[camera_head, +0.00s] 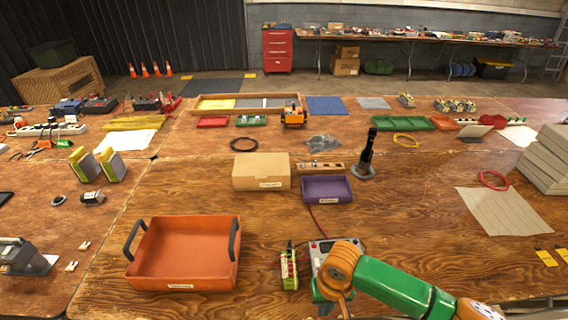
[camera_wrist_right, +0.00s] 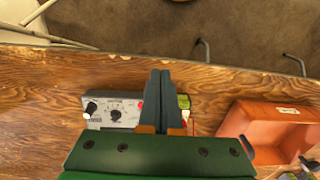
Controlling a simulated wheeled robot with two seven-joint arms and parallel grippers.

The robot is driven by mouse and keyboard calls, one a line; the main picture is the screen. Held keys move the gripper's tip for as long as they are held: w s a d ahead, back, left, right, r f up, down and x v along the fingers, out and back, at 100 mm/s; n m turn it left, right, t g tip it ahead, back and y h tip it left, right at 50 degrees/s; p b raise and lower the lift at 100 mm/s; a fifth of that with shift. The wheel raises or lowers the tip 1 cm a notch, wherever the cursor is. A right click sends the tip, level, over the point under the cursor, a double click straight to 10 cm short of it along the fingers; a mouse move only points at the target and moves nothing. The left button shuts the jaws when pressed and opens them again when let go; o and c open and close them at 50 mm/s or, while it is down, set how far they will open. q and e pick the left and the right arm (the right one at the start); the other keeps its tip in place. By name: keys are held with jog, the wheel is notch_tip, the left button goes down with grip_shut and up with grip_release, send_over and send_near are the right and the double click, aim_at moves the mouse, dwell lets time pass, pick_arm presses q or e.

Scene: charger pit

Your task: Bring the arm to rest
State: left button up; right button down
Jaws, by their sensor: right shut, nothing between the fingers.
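My right arm comes in from the lower right in the head view, with green and orange links. My right gripper (camera_head: 322,295) is low at the front edge of the table, beside and partly over a grey charger box (camera_head: 320,250). In the right wrist view the two dark fingers (camera_wrist_right: 165,78) are pressed together with nothing between them. The charger box (camera_wrist_right: 115,113) with its knobs shows just left of them. A green-and-yellow battery pack (camera_head: 289,268) stands left of the charger box; the fingers partly hide it in the wrist view. My left gripper is not in view.
An orange handled tray (camera_head: 184,283) stands left of the battery pack. A purple bin (camera_head: 327,189), a cardboard box (camera_head: 262,170) and a dark upright tool on a round base (camera_head: 366,155) stand farther back. Bare wood lies right of centre, before a paper sheet (camera_head: 503,214).

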jog(key=s+a+n+t+y, duration=0.25)
jog(key=s+a+y, duration=0.2)
jog(key=a, duration=0.25)
jog(key=s+d+m+h, duration=0.1)
jog(key=s+d+h, duration=0.15)
jog(key=d, duration=0.45)
jog(key=s+d+h, duration=0.2)
jog(key=s+d, duration=0.2)
jog(key=d, duration=0.4)
notch_tip(320, 180, down, 17)
jog(key=s+b, duration=0.1)
jog(key=s, duration=0.1)
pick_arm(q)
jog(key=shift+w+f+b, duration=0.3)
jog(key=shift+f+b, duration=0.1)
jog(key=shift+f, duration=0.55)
pick_arm(e)
jog(key=s+d+f+g, duration=0.1)
jog(key=s+f, duration=1)
jog(key=s, duration=0.1)
jog(key=shift+s+d, duration=0.25)
jog(key=shift+d, duration=0.1)
